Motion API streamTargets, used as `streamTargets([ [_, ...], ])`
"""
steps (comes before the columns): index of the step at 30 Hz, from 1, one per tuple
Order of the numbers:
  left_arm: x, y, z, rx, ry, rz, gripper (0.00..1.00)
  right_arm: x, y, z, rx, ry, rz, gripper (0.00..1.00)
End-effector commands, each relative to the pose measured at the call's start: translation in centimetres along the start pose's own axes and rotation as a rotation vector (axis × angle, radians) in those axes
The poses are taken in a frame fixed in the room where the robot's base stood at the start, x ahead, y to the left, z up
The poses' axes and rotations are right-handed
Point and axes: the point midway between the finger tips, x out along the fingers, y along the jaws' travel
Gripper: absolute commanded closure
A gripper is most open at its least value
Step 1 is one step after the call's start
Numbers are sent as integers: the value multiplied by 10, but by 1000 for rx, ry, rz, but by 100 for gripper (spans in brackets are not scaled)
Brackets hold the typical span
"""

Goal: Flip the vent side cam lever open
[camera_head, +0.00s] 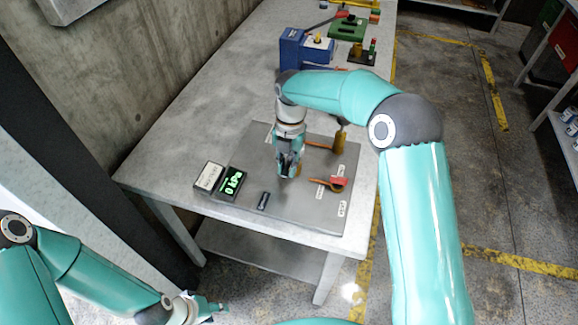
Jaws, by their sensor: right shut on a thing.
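A grey plate (303,208) on the table carries orange levers and small white labels too small to read. One orange lever (320,146) lies at the plate's far part, beside an upright brass-coloured post (339,135). Another orange lever (323,184) with a red part lies to the right of my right gripper. I cannot tell from the labels which is the vent side one. My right gripper (289,172) points down at the plate, shut on an orange piece mostly hidden by its fingers. My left gripper (214,307) is low at the left, away from the table; its fingers are unclear.
A display reading 0 kPa (230,183) and a pale box (209,176) stand at the plate's left. A blue device (293,48) and a green device (347,28) stand at the table's far end. The table's left part is bare.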

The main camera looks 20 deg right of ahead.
Motion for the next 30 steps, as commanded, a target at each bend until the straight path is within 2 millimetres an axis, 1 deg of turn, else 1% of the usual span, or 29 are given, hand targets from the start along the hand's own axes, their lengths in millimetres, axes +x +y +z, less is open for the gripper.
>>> streamTargets([
  [15,0,0,0,0,0,0,60,1,-2,0,-1,28,-4,100],
  [16,0,0,0,0,0,0,60,1,-2,0,-1,28,-4,79],
  [18,0,0,0,0,0,0,60,1,-2,0,-1,28,-4,68],
  [19,0,0,0,0,0,0,60,1,-2,0,-1,28,-3,64],
  [27,0,0,0,0,0,0,60,0,0,0,-2,26,0,64],
  [30,0,0,0,0,0,0,60,-4,0,0,-2,25,0,64],
])
